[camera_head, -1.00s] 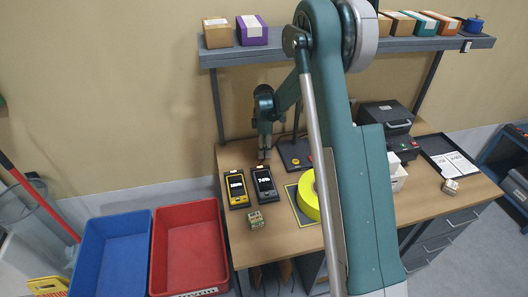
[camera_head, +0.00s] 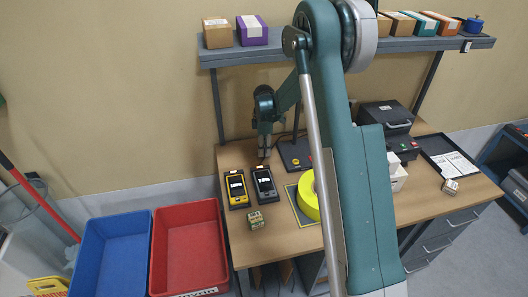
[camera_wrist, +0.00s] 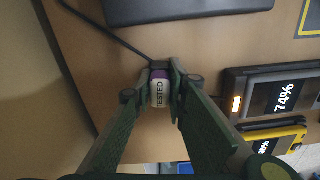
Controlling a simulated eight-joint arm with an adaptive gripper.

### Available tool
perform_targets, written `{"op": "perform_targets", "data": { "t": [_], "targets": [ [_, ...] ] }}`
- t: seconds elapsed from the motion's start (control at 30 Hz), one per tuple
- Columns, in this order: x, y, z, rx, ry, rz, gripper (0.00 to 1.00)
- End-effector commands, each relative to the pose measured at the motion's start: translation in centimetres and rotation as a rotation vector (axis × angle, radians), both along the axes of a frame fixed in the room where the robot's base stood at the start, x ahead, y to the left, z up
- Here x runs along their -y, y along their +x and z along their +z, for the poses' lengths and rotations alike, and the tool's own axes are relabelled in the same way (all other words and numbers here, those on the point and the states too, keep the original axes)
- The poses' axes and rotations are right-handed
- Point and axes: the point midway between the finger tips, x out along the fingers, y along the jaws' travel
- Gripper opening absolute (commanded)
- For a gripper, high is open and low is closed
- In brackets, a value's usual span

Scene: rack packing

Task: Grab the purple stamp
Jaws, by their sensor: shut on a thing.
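The purple stamp (camera_wrist: 160,91) is between my fingertips in the wrist view. It has a pale face with the word TESTED and a purple part at its upper end. My gripper (camera_wrist: 162,84) is shut on it, with a green finger on each side. In the head view my gripper (camera_head: 264,154) points down over the back left of the wooden desk (camera_head: 282,243). The stamp is too small and covered there to make out. I cannot tell whether the stamp touches the desk.
A yellow handheld device (camera_head: 236,189) and a dark one (camera_head: 264,187) lie just in front of my gripper. A dark base plate (camera_head: 295,155) with a cable is beside it. A yellow tape roll (camera_head: 308,196) is to the right. Blue (camera_head: 112,216) and red (camera_head: 187,208) bins stand left.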

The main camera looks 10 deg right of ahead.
Motion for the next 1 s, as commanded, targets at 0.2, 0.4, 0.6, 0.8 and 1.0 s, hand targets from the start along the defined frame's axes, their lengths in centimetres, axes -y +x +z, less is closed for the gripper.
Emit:
{"op": "perform_targets", "data": {
  "t": [0.2,0.4,0.6,0.8,1.0],
  "targets": [
    [0.0,0.0,0.1,0.0,0.0,0.0,0.03],
    [0.0,-0.4,0.4,0.0,0.0,0.0,0.03],
    [0.0,-0.8,1.9,0.0,0.0,0.0,0.03],
    [0.0,-0.8,4.4,0.0,0.0,0.0,0.03],
    [0.0,-0.8,6.8,0.0,0.0,0.0,0.03]
  ]
}}
